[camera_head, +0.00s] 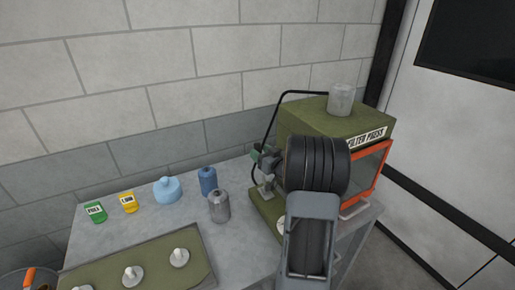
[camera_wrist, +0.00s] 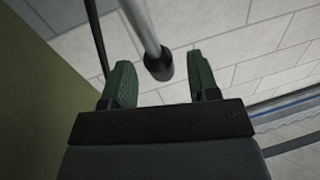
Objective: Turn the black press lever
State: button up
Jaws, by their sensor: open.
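The green press (camera_head: 310,122), labelled FILTER PRESS, stands at the right end of the table in the head view. In the wrist view, a grey rod with a black end, the press lever (camera_wrist: 158,66), comes down from the top. My gripper (camera_wrist: 160,61) is open, with one green finger on each side of the black end. The end shows a gap to both fingers, and its exact depth between them is unclear. In the head view my gripper (camera_head: 263,158) is at the press's left side, and my arm hides much of the press front; I cannot make out the lever there.
A thin black tube (camera_head: 268,118) arches beside the press. A grey canister (camera_head: 219,206), a blue canister (camera_head: 207,181), a light blue jug (camera_head: 167,189), and yellow (camera_head: 129,203) and green (camera_head: 95,212) containers stand left. A green board (camera_head: 150,262) with metal pegs lies in front.

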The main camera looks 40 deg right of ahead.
jog(key=shift+w, duration=1.25)
jog(key=shift+c, duration=0.4)
grip_shut()
